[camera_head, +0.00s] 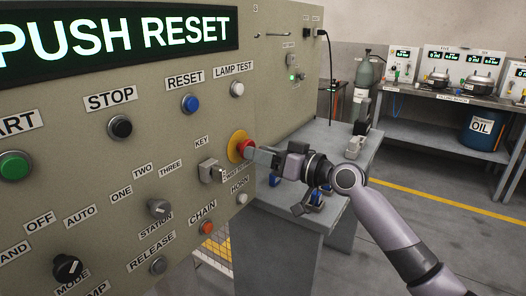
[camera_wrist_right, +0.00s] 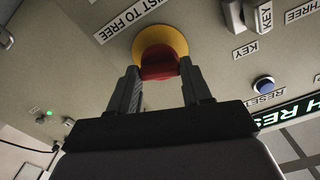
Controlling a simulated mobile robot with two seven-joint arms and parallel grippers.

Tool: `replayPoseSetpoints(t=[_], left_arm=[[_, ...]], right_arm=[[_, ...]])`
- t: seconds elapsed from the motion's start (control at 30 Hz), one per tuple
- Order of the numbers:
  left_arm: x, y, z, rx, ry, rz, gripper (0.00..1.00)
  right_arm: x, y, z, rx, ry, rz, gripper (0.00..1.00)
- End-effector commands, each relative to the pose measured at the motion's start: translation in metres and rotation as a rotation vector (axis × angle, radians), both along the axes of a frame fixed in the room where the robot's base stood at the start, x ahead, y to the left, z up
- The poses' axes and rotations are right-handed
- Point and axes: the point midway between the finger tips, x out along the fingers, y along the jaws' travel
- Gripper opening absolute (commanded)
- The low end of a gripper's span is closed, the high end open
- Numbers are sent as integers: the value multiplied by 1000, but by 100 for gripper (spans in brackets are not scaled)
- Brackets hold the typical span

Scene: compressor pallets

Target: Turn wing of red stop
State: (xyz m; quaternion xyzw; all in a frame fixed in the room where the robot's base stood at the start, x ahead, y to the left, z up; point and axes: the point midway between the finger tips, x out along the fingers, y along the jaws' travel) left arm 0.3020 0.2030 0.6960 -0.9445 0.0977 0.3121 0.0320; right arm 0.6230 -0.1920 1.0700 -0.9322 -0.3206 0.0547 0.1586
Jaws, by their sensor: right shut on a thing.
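The red stop (camera_head: 246,149) is a red mushroom button on a yellow round base, set in the control panel (camera_head: 130,180) right of the KEY switch. My right gripper (camera_head: 256,154) reaches it from the right, with its fingers at the red head. In the right wrist view the red stop (camera_wrist_right: 158,66) sits between the two fingertips of my right gripper (camera_wrist_right: 160,78), which are shut on it. Parts of the red head are hidden by the fingers. A label by the yellow base ends in "IST TO FREE". My left gripper is not in view.
A key switch (camera_head: 211,171) juts out just left of the stop. A white HORN button (camera_head: 242,198) and a red CHAIN button (camera_head: 206,228) lie below. A grey table (camera_head: 325,150) with a bottle-like cylinder (camera_head: 366,85) stands behind my arm.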

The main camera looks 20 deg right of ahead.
Motion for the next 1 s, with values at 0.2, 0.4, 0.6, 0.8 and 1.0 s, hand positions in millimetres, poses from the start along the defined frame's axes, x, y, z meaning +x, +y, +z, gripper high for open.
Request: replayPoseSetpoints(t=[0.2,0.4,0.6,0.8,1.0], left_arm=[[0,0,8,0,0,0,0],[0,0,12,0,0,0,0],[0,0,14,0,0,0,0],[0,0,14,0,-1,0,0],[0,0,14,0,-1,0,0]], right_arm=[[0,0,1,116,90,0,18],[0,0,1,189,148,-1,18],[0,0,0,224,175,0,18],[0,0,0,232,181,0,18],[0,0,0,231,180,0,18]])
